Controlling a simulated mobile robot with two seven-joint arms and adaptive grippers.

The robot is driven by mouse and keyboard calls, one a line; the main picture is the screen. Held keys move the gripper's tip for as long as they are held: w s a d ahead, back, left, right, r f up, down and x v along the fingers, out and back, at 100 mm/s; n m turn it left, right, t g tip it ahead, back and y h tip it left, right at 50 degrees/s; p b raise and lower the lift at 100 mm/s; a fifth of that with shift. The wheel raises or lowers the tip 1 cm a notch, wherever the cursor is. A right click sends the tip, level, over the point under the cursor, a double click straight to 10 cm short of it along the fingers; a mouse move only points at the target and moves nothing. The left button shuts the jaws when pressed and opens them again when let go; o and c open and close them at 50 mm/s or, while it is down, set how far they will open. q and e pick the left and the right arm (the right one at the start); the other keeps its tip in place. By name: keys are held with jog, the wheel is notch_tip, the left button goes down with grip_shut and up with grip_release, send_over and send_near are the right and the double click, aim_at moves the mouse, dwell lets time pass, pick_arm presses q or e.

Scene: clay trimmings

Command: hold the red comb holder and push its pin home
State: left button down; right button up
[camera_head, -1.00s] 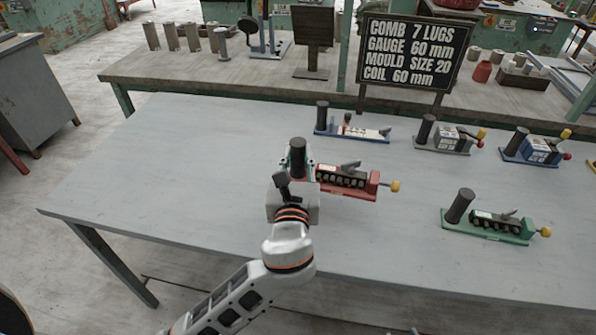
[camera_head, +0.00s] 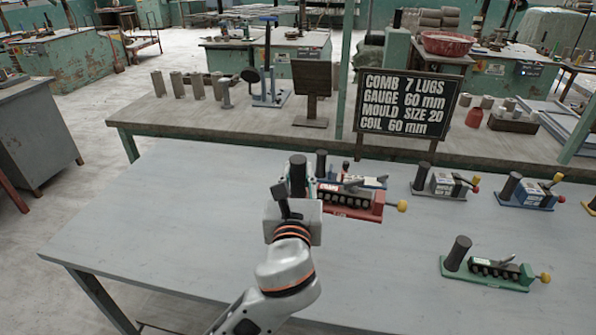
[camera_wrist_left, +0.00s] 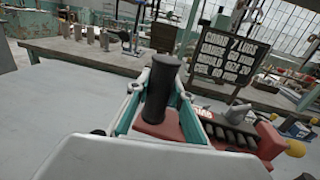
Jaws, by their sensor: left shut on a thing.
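The red comb holder (camera_head: 350,203) has a dark upright post (camera_head: 298,172), a row of dark lugs and a grey lever on top. A pin with a yellow knob (camera_head: 402,206) sticks out of its right end, some shaft showing. My left gripper (camera_head: 299,186) is shut on the post and holds the holder above the table, roughly level. In the left wrist view, the post (camera_wrist_left: 161,92) stands between the teal fingers, and the yellow knob (camera_wrist_left: 295,148) shows at right. My right gripper is not in view.
Other holders stand on the grey table (camera_head: 150,230): green (camera_head: 487,271), grey (camera_head: 440,186), blue (camera_head: 527,194), and a blue-based one (camera_head: 365,182) partly behind the red holder. A black sign (camera_head: 405,104) reads "COMB 7 LUGS". The table's left side is clear.

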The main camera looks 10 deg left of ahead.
aim_at(298, 192)
pick_arm(q)
jog(key=shift+f, duration=0.65)
jog(key=shift+f+b, duration=0.8)
jog(key=shift+f, duration=0.95)
jog(key=shift+f+b, duration=2)
jog(key=shift+f, duration=3.1)
jog(key=shift+f+b, duration=0.4)
jog(key=shift+f, duration=0.75)
